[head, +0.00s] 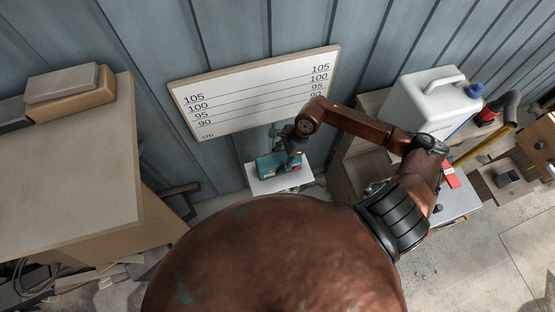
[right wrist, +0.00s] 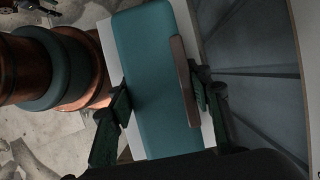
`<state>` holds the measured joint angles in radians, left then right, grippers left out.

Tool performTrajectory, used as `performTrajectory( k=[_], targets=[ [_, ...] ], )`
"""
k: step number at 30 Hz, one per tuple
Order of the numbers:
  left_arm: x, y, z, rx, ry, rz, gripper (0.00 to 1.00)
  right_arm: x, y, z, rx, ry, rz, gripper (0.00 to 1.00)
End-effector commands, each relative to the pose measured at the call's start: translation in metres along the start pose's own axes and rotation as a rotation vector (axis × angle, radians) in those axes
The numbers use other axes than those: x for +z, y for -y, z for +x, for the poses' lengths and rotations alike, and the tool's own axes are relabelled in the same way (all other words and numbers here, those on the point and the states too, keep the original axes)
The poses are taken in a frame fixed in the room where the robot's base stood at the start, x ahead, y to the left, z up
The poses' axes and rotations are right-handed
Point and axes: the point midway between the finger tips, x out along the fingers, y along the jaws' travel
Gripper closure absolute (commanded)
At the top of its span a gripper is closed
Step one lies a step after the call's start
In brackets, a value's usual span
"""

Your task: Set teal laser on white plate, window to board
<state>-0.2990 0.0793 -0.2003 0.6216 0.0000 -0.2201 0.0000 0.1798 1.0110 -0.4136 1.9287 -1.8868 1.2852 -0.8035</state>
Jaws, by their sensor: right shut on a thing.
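The teal laser (head: 266,165) is a small box over the white plate (head: 266,187), below the marked board (head: 250,95). My right gripper (head: 290,152) reaches it from above and is shut on it. In the right wrist view, the fingers of my right gripper (right wrist: 163,98) stand on both sides of the laser (right wrist: 145,60), and a brown strip (right wrist: 183,80) runs along its board side. The white plate (right wrist: 107,45) shows beneath it. I cannot tell whether the laser touches the plate, nor make out its window clearly. My left gripper is not in view.
A workbench (head: 70,170) with stacked blocks (head: 70,90) stands at the left. A white canister (head: 430,100) stands on wooden shelving at the right. The slatted wall (head: 150,40) is close behind the plate and board.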

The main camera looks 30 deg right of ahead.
Motion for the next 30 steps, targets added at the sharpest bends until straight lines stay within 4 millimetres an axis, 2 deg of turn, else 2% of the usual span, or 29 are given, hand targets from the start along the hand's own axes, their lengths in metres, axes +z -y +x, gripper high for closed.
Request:
performTrajectory(
  k=[30],
  targets=[
    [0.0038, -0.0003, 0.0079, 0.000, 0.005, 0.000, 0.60, -0.0022, 0.0003, 0.0071, -0.001, 0.002, -0.001, 0.96]
  ],
)
